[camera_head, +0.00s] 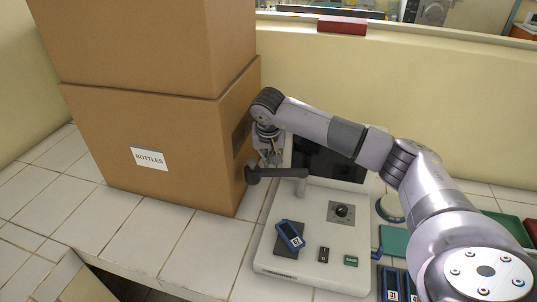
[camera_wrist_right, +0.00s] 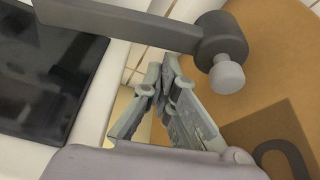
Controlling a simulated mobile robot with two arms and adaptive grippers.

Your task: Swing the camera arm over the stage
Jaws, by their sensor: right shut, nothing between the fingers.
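The instrument (camera_head: 305,262) is a white unit on the tiled counter. Its camera arm (camera_head: 280,174) is a dark grey bar on a short post, pointing left past the unit's edge. The dark camera head (camera_head: 253,175) is at its free end, beside the cardboard box. The bar (camera_wrist_right: 130,22) and head (camera_wrist_right: 222,45) also show in the right wrist view. A dark square stage (camera_head: 287,253) carries a blue labelled item (camera_head: 290,234). My right gripper (camera_head: 269,163) is shut and empty, just behind the camera arm; its fingertips (camera_wrist_right: 160,82) show apart from the head. My left gripper is out of view.
Stacked cardboard boxes (camera_head: 170,160), one labelled BOTTLES, stand close on the left of my right gripper. A dark screen (camera_head: 318,165) rises at the unit's back. A black knob (camera_head: 342,211) sits on the unit. Blue racks (camera_head: 391,284) and a green tray (camera_head: 394,242) lie to the right.

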